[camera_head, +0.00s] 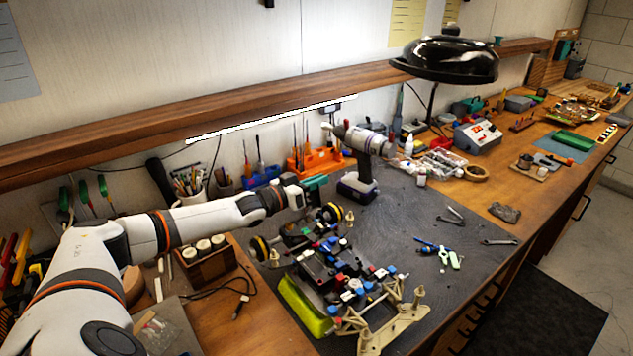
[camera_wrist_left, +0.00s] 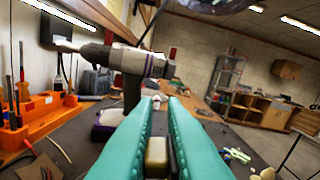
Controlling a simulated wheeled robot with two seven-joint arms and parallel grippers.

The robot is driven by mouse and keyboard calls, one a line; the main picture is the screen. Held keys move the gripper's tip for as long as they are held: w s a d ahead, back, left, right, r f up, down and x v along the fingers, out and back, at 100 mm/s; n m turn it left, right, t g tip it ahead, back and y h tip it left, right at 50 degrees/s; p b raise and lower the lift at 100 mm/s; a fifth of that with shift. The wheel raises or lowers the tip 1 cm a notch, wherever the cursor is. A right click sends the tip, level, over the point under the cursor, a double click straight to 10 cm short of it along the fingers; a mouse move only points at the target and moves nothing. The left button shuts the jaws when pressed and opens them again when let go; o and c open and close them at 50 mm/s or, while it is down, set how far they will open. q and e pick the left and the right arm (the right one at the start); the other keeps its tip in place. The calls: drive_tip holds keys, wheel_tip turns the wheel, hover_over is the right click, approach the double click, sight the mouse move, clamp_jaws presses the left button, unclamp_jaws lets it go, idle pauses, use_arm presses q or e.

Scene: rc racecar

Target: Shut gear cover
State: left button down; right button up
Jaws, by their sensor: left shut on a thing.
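The RC racecar (camera_head: 345,275) sits on the dark mat, with blue, red and black parts on its chassis. The gear cover cannot be singled out; that end of the car is small and partly behind my arm. My left gripper (camera_head: 318,183) is raised above the far end of the car, beside the drill. In the left wrist view its teal fingers (camera_wrist_left: 158,125) are closed around a small tan thing (camera_wrist_left: 156,152) near their base. My right gripper is out of view.
A power drill (camera_head: 359,160) stands just behind my left gripper; it also shows in the left wrist view (camera_wrist_left: 130,65). An orange tool holder (camera_head: 315,160) is at the back.

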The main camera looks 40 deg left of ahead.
use_arm(q)
drive_tip(key=shift+d, duration=0.1)
drive_tip(key=shift+s+d+m+p, duration=0.1)
drive_tip(key=shift+s+d+m, duration=0.1)
drive_tip(key=shift+d+m, duration=0.7)
drive_tip(key=shift+s+d+m+p, duration=0.15)
drive_tip(key=shift+d+m, duration=0.15)
drive_tip(key=shift+m, duration=1.15)
drive_tip(key=shift+s+d+m+p, duration=0.1)
drive_tip(key=shift+s+d+m, duration=0.1)
drive_tip(key=shift+d+m, duration=0.7)
drive_tip(key=shift+a+m, duration=0.25)
drive_tip(key=c, duration=1.5)
unclamp_jaws()
